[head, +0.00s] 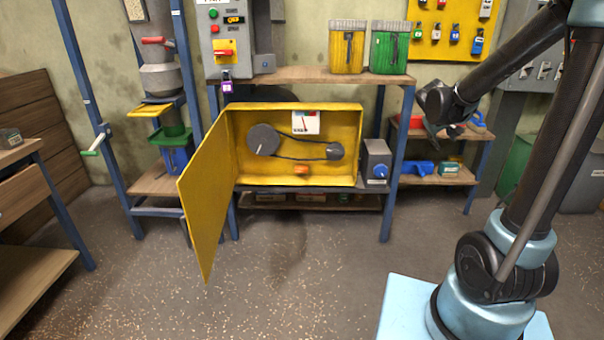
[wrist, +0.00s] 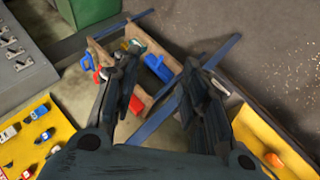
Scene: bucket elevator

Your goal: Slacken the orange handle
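The orange handle (head: 301,169) is a small block low inside the open yellow box (head: 244,104), below the belt (head: 297,157) and its two dark pulleys. A gauge with a red needle (head: 305,122) sits above the belt. In the wrist view, an orange piece (wrist: 273,160) shows at the lower right against yellow, probably the same handle. My gripper (head: 441,128) is up to the right of the box, well apart from the handle. In the wrist view its two fingers (wrist: 165,90) are spread with nothing between them.
The yellow door (head: 205,200) hangs open to the left. A grey unit with a blue knob (head: 376,160) stands right of the box. Yellow and green canisters (head: 389,50) stand on the shelf above. A low shelf (head: 440,176) holds tools at right. The floor in front is clear.

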